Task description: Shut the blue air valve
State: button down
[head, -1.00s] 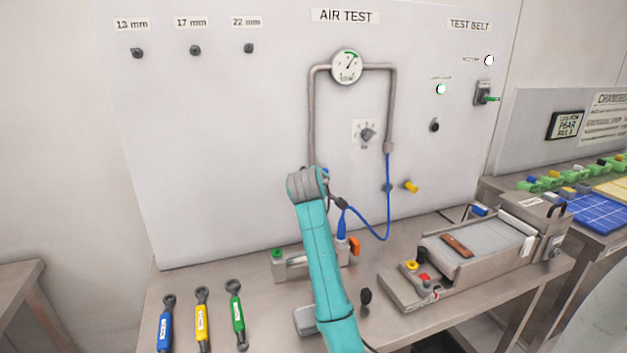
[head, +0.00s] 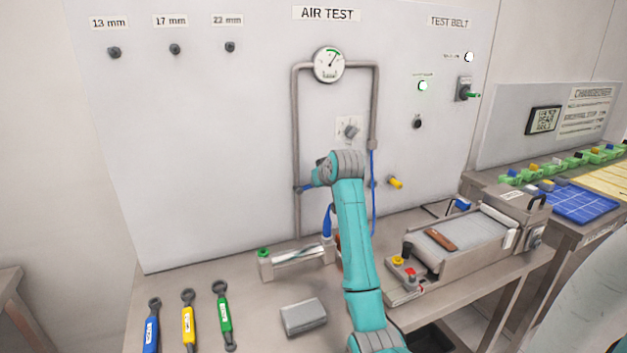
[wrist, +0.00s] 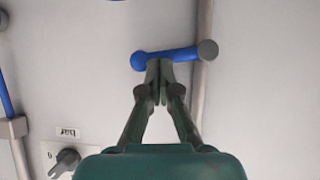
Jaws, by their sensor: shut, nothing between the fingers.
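The blue air valve (wrist: 172,55) is on the left upright pipe (head: 296,140) of the air test panel. In the wrist view its blue lever lies crosswise to the pipe (wrist: 203,100), with a grey round end at the pipe and a blue knob at the free end. In the head view the blue valve (head: 307,188) shows just left of my wrist. My gripper (wrist: 157,68) is shut and empty, its fingertips right at the lever near the knob; whether they touch it is unclear. My wrist hides the fingers in the head view.
A round gauge (head: 329,65) tops the pipe loop, and a grey knob (head: 351,131) sits inside it. A yellow valve (head: 395,182) is to the right. On the bench are a metal fixture (head: 265,268), a grey box (head: 303,317) and a belt unit (head: 470,250).

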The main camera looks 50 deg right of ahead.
jog(key=shift+d+f, duration=0.15)
jog(key=shift+f, duration=0.15)
dwell(0.6)
